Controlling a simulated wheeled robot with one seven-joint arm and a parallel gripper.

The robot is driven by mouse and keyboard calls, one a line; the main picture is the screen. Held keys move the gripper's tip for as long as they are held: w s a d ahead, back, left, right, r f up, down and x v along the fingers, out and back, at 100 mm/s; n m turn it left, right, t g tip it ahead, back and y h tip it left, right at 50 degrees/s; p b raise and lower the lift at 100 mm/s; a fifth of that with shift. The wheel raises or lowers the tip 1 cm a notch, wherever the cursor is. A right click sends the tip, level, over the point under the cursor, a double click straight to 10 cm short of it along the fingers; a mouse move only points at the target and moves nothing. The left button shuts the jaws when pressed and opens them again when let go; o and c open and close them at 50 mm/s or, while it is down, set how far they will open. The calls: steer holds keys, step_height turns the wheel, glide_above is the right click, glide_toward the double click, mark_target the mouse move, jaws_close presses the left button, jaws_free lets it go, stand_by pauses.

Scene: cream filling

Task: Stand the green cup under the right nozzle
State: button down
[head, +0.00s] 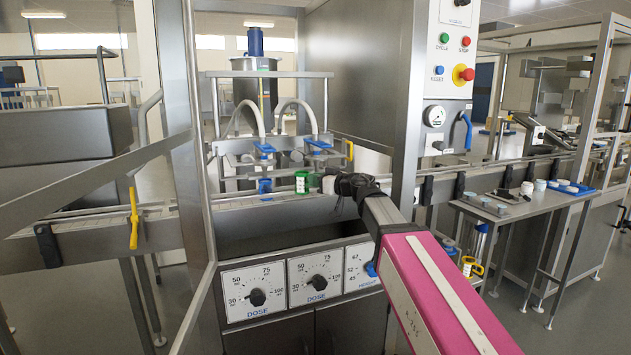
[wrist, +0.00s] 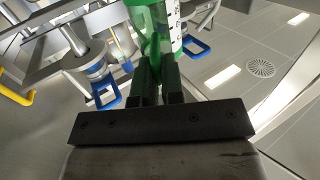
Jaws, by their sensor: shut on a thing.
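The green cup (head: 304,182) with a white marked label is at the filling station, below and slightly left of the right nozzle (head: 318,145). My gripper (head: 318,184) reaches in from the right and is shut on the cup. In the wrist view the two dark fingers (wrist: 157,80) close on the green cup (wrist: 148,22). The cup looks about upright in the head view. I cannot tell whether its base touches the conveyor. A blue cup (head: 265,187) is below the left nozzle (head: 265,149).
The conveyor (head: 100,222) runs across the station, with a raised front rail. A steel post (head: 192,130) stands left, and the control cabinet (head: 375,70) stands right, close behind my arm. Dose dials (head: 257,297) are below.

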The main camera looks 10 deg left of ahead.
steer(key=shift+w+a+f, duration=0.75)
steer(key=shift+w+a, duration=0.3)
steer(key=shift+w, duration=0.7)
steer(key=shift+w+a+f, duration=0.8)
steer(key=shift+w+a, duration=0.2)
steer(key=shift+w, duration=0.7)
steer(key=shift+w+a+f, duration=0.75)
steer(key=shift+w+a, duration=0.3)
steer(key=shift+w, duration=0.7)
steer(key=shift+w+d, duration=0.85)
steer(key=shift+d, duration=0.55)
steer(key=shift+w+d, duration=0.85)
steer(key=shift+d, duration=0.55)
steer(key=shift+w+d, duration=0.85)
steer(key=shift+d, duration=0.55)
steer(key=shift+f, duration=0.15)
steer(key=c, duration=1.2)
jaws_free()
steer(key=shift+o, duration=0.2)
steer(key=shift+d, duration=0.15)
